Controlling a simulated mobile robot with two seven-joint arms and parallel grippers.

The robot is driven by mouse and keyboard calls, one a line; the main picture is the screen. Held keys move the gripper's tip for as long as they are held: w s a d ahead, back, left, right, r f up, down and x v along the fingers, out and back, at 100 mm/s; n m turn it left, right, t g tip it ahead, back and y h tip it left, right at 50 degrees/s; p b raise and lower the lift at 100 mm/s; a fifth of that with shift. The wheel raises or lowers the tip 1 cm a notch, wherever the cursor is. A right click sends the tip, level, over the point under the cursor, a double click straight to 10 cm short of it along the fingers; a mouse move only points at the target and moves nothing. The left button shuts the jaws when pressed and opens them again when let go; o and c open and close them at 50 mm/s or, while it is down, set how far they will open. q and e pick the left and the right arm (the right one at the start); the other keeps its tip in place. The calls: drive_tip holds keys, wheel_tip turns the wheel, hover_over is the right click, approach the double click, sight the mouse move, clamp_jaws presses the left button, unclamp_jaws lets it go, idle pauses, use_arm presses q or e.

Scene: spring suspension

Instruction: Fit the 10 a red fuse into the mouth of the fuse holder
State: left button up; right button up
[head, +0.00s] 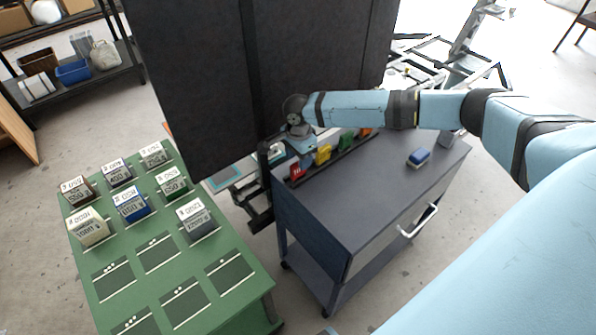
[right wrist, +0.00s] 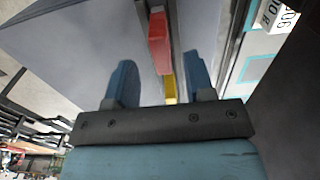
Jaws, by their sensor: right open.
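A red fuse (head: 298,170) with a pale marking stands at the near end of a row along the left edge of the grey cart. It also shows in the right wrist view (right wrist: 158,42). My right gripper (head: 302,147) is above this end of the row, pointing down. In the right wrist view its two fingers (right wrist: 160,82) are apart, with the red fuse beyond them and a yellow fuse (right wrist: 169,88) showing between them. Nothing is held. I cannot make out the mouth of the fuse holder. My left gripper is not in view.
Green (head: 347,140) and yellow fuses continue the row in a dark rail. A tall dark panel (head: 210,80) stands behind. A green table (head: 235,265) at left holds several labelled blocks.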

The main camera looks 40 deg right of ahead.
sight(298, 171)
wheel_tip(298, 171, down, 5)
drive_tip(key=shift+r+b, duration=0.1)
drive_tip(key=shift+b, duration=0.2)
clamp_jaws()
drive_tip(key=shift+r, duration=0.1)
